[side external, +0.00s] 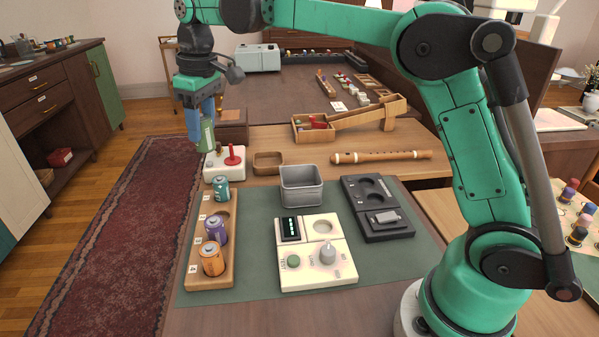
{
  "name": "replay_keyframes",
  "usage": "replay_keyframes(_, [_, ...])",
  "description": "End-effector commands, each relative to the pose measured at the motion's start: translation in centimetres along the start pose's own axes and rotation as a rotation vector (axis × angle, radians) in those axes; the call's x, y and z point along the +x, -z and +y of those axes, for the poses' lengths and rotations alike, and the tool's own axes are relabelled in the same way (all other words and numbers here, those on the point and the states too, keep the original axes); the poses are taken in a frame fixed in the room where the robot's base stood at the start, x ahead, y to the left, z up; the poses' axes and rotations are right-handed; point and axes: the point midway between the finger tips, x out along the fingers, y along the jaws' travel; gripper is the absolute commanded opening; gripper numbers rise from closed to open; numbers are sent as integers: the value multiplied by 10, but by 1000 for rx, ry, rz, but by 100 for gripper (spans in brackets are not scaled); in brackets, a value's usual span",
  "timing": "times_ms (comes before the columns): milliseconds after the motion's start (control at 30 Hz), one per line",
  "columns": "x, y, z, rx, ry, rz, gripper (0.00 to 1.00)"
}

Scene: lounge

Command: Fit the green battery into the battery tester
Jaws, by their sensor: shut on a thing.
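My gripper (204,118), with blue fingers, is shut on the green battery (207,136) and points down at the upper left. The battery hangs roughly upright, in front of the white box with a red knob in the picture's line of sight; its height above the table is hard to judge. The cream battery tester (304,261) lies on the green mat at the lower middle, well away from my gripper. It has a lit dark display (291,229), a round recess (322,226) that looks empty, a grey knob and a green button.
A wooden rack (187,271) left of the tester holds teal (221,189), purple (217,230) and orange (212,259) batteries. A grey bin (301,187) stands behind the tester. A dark device (397,231) lies right. The white box (212,173), small wooden tray (268,170) and flute (385,157) are farther back.

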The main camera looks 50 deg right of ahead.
Motion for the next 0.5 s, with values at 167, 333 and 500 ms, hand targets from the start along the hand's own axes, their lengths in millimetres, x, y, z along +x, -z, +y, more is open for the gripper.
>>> replay_keyframes(167, [-24,3,0,0,0,0,0])
replay_keyframes(333, [-33,1,3,1,0,0,0])
replay_keyframes(500, [-27,-26,20,6,0,-1,0])
